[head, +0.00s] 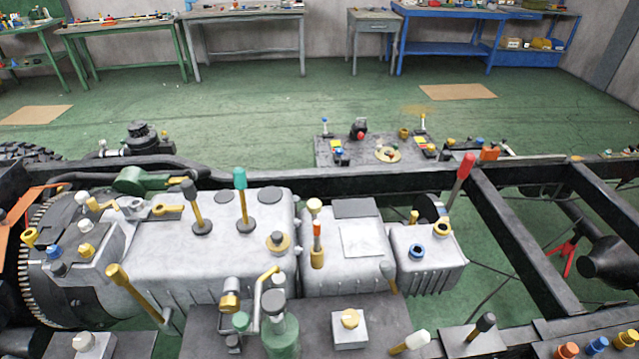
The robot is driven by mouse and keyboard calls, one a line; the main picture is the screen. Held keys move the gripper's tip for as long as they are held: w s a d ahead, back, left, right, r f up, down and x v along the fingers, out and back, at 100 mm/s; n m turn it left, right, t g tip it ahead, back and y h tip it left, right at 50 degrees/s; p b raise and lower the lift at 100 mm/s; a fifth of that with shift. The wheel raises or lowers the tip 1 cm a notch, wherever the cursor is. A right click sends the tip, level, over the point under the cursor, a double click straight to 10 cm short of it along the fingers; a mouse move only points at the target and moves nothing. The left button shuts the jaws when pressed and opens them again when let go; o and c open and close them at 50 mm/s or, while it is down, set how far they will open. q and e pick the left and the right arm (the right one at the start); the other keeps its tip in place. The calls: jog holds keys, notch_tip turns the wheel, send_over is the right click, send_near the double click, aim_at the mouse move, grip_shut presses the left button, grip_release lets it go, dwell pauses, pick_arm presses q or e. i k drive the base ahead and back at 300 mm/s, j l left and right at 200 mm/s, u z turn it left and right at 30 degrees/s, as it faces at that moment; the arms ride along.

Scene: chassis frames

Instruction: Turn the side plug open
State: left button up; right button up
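A long grey gearbox housing (235,255) lies across the chassis frame, with several levers and plugs on it. At its right end a smaller grey box (428,262) carries a yellow ring-shaped plug (442,228) and a blue one (417,251). A yellow round plug (278,242) sits on top of the main housing. At the left end are yellow, blue and white knobs, including a blue knob (54,252). I cannot tell which of these is the side plug, or whether it is open or shut. Neither of my grippers is in view.
Black frame rails (350,181) run behind the housing and cross at the right. Upright levers, including a teal-topped one (241,190) and a red-handled one (461,180), stand up from this area. A dark front plate (385,318) carries a green bottle-like part (280,325). Workbenches stand far back.

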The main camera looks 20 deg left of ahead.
aim_at(230, 305)
jog(key=u, duration=1)
